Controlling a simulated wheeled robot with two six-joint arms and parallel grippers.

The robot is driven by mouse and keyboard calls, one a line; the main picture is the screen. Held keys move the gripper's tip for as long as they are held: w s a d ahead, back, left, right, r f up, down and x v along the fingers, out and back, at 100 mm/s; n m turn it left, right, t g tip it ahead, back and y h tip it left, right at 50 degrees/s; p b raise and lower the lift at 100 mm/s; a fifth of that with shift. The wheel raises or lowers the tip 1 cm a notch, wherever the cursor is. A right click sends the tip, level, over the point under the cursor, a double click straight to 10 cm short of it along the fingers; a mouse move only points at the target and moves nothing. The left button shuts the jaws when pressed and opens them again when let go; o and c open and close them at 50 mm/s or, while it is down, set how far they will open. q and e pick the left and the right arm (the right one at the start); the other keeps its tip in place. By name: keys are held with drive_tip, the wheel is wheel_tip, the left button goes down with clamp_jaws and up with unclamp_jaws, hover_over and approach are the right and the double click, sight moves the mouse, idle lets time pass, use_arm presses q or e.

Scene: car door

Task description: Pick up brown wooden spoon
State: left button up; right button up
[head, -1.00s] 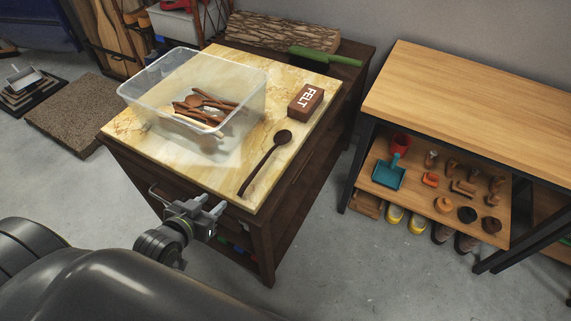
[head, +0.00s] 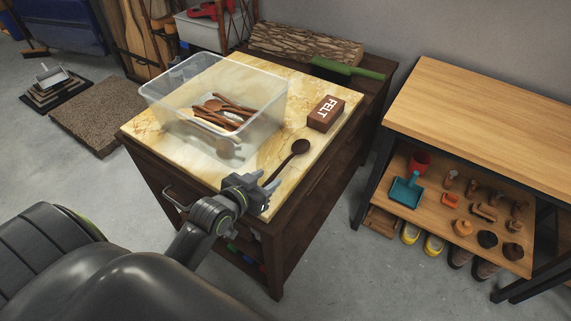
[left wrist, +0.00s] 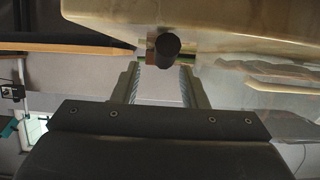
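The dark brown wooden spoon (head: 288,158) lies on the yellow marble-look cabinet top, its bowl towards the back right. Its handle runs towards the front edge, where my gripper hides the end. My left gripper (head: 268,181) is at the front edge, by the handle end. In the left wrist view, its two fingers (left wrist: 160,78) are spread apart. A dark round end (left wrist: 167,45), apparently the spoon handle, shows beyond and between them. I cannot tell whether they touch it. My right gripper is not in view.
A clear plastic bin (head: 178,112) with several wooden spoons stands left on the top. A brown FELT block (head: 326,113) lies behind the spoon. A wooden table (head: 490,105) stands at right.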

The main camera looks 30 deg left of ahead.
sight(280, 167)
use_arm(q)
drive_tip(key=x, duration=0.2)
drive_tip(key=r+x, duration=0.1)
drive_tip(key=x, duration=0.2)
drive_tip(key=shift+w, duration=0.3)
drive_tip(key=shift+w+f, duration=0.25)
drive_tip(key=shift+w, duration=0.25)
drive_tip(key=shift+c, duration=0.3)
clamp_jaws()
